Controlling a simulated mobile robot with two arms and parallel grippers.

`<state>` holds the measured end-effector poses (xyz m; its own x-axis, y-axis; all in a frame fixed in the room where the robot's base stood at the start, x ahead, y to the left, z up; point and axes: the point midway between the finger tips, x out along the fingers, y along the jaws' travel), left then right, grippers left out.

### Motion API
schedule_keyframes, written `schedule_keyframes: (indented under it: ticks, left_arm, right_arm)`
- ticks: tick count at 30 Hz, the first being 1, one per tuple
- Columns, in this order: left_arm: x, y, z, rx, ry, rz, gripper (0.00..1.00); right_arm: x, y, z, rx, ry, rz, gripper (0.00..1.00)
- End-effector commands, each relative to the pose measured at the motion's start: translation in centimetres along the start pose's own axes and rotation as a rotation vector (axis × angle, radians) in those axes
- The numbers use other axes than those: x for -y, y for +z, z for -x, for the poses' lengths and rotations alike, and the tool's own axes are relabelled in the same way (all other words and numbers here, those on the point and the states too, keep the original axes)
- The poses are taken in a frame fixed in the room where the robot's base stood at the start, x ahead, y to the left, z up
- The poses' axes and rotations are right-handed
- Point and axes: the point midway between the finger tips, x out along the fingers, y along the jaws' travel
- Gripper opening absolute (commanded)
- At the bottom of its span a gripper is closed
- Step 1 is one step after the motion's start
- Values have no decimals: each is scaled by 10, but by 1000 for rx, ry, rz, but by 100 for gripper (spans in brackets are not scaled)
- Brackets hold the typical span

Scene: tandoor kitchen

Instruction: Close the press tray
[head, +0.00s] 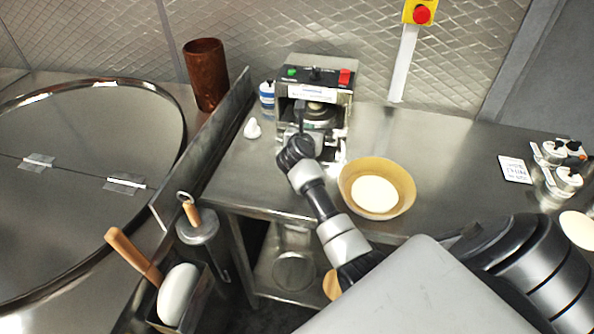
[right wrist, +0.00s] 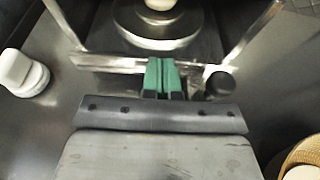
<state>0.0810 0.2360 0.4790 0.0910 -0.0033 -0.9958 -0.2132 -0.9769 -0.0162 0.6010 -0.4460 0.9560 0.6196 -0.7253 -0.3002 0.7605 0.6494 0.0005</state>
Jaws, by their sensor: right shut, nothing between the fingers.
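The press (head: 318,77) is a metal box with a green and a red button, standing at the back of the steel counter. Its tray sticks out of the front, with a round metal plate (right wrist: 160,28) on it. My right gripper (right wrist: 162,77) has green fingertips pressed together, with nothing between them. The fingertips are at the tray's front edge (right wrist: 108,63), near its middle; I cannot tell whether they touch it. A black knob (right wrist: 220,84) is just right of the fingers. In the head view my right wrist hides part of the tray front. My left gripper is not in view.
A tan bowl (head: 401,190) with pale dough stands right of the press. A small white object (head: 252,129) and a bottle (head: 267,94) are on its left. A brown cylinder (head: 206,75) stands beyond the raised metal divider.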

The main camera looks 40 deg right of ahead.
Motion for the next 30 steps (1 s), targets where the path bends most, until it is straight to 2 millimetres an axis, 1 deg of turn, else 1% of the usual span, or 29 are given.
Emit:
schedule_keyframes:
  ticks: [1, 3, 6, 10, 24, 28, 30]
  left_arm:
    - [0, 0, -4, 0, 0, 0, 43]
    - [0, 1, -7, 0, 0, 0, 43]
    - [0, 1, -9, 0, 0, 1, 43]
    - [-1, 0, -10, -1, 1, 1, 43]
    - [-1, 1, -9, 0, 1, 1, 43]
    - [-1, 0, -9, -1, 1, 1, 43]
    - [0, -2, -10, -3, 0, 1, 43]
  right_arm:
    - [0, 1, -8, 0, 0, -2, 0]
    - [0, 3, -16, -1, 0, -2, 0]
    - [0, 6, -24, -1, 0, 0, 0]
    - [0, 8, -29, 0, -1, 0, 0]
    - [0, 14, -30, 9, 0, -1, 0]
    - [-6, 13, -26, 8, 2, -2, 0]
    - [-12, 10, -22, 5, 4, -2, 0]
